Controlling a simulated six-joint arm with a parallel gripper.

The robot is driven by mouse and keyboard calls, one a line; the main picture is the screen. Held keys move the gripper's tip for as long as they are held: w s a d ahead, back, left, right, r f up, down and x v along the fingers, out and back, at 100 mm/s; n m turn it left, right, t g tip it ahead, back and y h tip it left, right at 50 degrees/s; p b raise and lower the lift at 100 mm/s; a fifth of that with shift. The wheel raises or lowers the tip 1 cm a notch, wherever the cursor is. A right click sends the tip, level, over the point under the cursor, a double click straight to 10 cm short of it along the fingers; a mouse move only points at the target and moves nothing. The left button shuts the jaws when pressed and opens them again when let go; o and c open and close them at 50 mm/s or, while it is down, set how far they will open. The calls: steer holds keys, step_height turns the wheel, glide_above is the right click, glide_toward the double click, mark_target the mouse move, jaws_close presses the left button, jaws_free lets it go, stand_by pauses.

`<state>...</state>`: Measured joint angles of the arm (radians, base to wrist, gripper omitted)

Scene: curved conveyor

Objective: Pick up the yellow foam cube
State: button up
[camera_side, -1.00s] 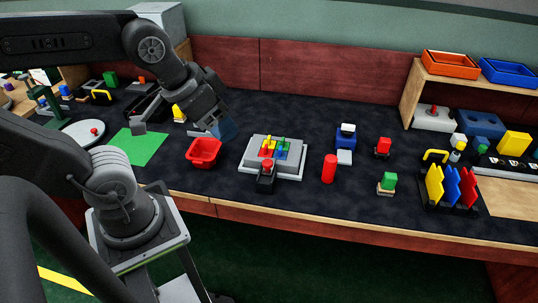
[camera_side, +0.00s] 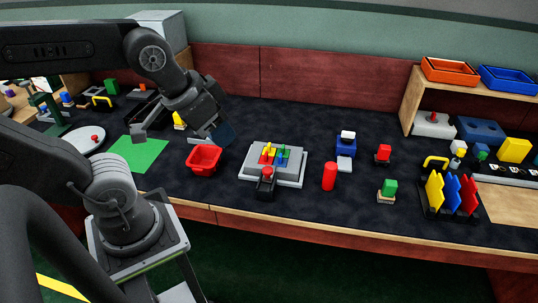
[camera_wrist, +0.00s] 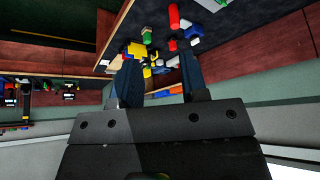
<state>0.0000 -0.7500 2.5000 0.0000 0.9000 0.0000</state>
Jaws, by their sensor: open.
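A yellow block (camera_side: 515,149), the most cube-like yellow thing, stands at the far right in the side view, behind the coloured upright plates. I cannot be sure that it is the foam cube. A yellow block (camera_wrist: 137,49) shows beyond my fingers in the wrist view, left of the middle; I cannot tell whether it is the same one. My gripper (camera_side: 180,134) is raised over the left part of the bench, far from the right-hand block. Its dark blue fingers (camera_wrist: 160,72) are apart with nothing held between them. Another yellow piece (camera_side: 178,120) is partly hidden behind my gripper.
A red bin (camera_side: 203,160) and a green mat (camera_side: 136,155) lie near my gripper. A grey plate (camera_side: 290,178) with coloured pegs is mid-bench. A red cylinder (camera_side: 329,176) stands to its right. A wooden shelf (camera_side: 412,88) holds orange and blue trays.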

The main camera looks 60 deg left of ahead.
steer(key=n+g, duration=0.6)
steer(key=n, duration=0.3)
glide_above(269, 144)
steer(key=f, duration=2.5)
steer(key=shift+d, duration=0.4)
steer(key=shift+a+f, duration=0.2)
steer(key=shift+f, duration=1.3)
steer(key=shift+a+f, duration=0.2)
steer(key=shift+f, duration=1.3)
